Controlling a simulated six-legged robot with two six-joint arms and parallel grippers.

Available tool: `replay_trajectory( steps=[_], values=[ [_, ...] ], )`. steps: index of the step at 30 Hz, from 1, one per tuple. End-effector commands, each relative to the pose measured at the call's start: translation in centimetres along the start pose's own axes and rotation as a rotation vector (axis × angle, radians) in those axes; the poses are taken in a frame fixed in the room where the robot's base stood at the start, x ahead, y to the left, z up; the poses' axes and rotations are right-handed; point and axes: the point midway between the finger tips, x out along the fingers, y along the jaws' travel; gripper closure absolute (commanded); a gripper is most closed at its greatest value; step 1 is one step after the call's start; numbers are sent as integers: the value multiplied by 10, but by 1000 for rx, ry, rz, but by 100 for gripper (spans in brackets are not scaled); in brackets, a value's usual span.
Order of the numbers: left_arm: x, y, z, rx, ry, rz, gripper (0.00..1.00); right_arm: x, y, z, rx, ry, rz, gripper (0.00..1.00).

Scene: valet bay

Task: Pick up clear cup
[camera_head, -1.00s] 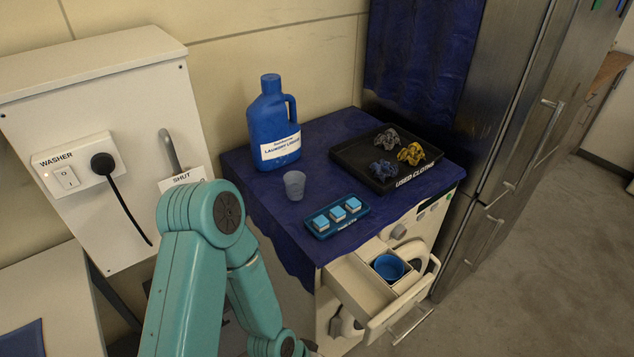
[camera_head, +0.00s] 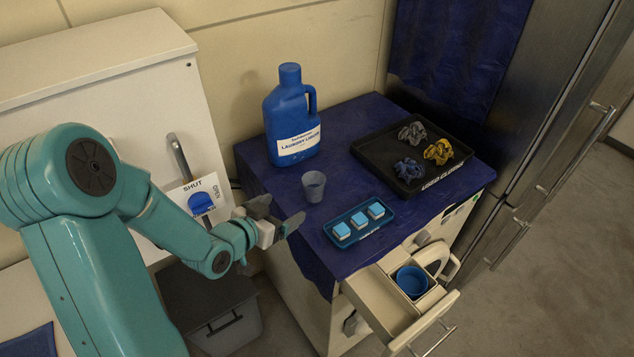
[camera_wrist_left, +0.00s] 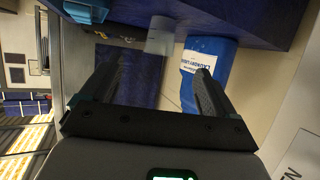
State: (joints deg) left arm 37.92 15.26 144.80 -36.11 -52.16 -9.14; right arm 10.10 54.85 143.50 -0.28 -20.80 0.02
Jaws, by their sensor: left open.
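The clear cup (camera_head: 314,187) stands upright on the blue-covered top of the washer, in front of the laundry liquid bottle. It looks translucent grey. In the left wrist view the cup (camera_wrist_left: 160,36) shows pale beyond the fingertips, beside the blue bottle. My left gripper (camera_head: 280,213) is open and empty, to the left of the cup near the left edge of the washer top. It does not touch the cup. In the left wrist view its two fingers (camera_wrist_left: 157,88) are spread apart. My right gripper is not in view.
The blue bottle (camera_head: 291,119) stands behind the cup. A blue tray of tablets (camera_head: 359,238) lies to the right, and a black tray (camera_head: 373,151) holds crumpled cloths. An open drawer (camera_head: 377,302) with a blue cup (camera_head: 412,282) juts out in front. A grey bin (camera_head: 237,331) stands below.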

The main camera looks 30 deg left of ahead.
Motion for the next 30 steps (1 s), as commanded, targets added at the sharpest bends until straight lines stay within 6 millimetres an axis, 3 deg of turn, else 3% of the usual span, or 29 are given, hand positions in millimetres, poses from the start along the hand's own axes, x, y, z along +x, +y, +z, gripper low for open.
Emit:
replay_trajectory(
  steps=[12, 20, 25, 30],
  values=[
    [81, -1, 2, -1, -1, 0, 11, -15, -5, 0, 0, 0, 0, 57],
    [106, -3, 1, -1, -2, -1, 11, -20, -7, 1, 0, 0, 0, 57],
    [134, -5, -2, -1, -2, 0, 11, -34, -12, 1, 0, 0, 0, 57],
    [154, -5, 0, 0, 0, -1, 11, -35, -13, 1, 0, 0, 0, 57]
  ],
)
